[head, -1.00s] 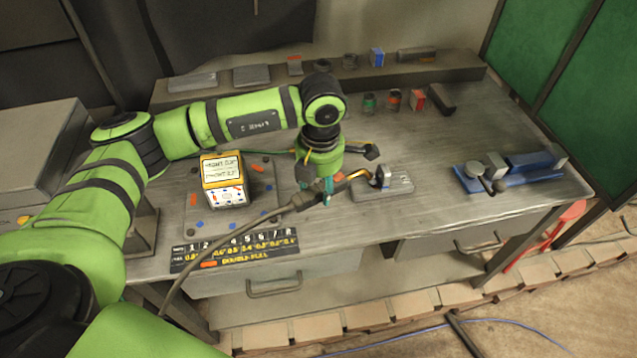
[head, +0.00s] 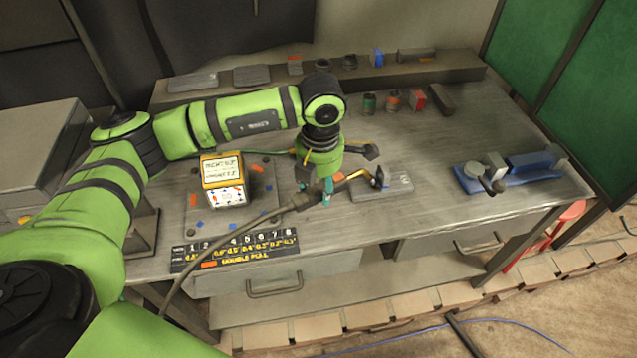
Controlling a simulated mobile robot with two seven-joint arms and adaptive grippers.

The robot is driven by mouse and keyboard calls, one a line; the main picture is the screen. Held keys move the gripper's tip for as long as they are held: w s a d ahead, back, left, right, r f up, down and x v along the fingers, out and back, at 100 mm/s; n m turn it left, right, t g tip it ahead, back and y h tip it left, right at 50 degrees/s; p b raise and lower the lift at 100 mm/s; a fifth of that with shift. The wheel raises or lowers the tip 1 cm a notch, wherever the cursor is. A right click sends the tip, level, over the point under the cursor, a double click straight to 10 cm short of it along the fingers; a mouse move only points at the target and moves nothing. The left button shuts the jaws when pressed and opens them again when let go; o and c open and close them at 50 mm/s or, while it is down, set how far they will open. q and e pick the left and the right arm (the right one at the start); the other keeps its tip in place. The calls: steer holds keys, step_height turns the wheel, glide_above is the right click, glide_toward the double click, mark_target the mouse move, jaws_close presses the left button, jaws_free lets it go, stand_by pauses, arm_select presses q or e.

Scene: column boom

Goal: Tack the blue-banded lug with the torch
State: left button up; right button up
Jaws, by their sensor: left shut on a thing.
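My left gripper (head: 327,188) is shut on the torch (head: 303,200) and holds it over the front middle of the bench. The torch's orange curved neck (head: 356,176) points right. Its tip is at a small dark upright piece (head: 379,178) on a grey plate (head: 398,187); I cannot tell whether they touch. My right gripper is not in view.
A numbered chart (head: 236,250) lies at the front edge. A blue vise-like tool (head: 510,172) is at right. Small cans and blocks stand at the back. The right middle of the bench (head: 440,150) is clear.

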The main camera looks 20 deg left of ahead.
arm_select(q)
steer(key=shift+s+a+r+p, duration=0.3)
steer(key=shift+r+p, duration=0.45)
steer(key=shift+r, duration=0.65)
steer(key=shift+s+a+r+p, duration=0.15)
steer(key=shift+s+r+p, duration=0.4)
steer(key=shift+r, duration=0.8)
steer(key=shift+s+a+r+p, duration=0.2)
steer(key=shift+r+p, duration=0.7)
steer(key=shift+r, duration=0.5)
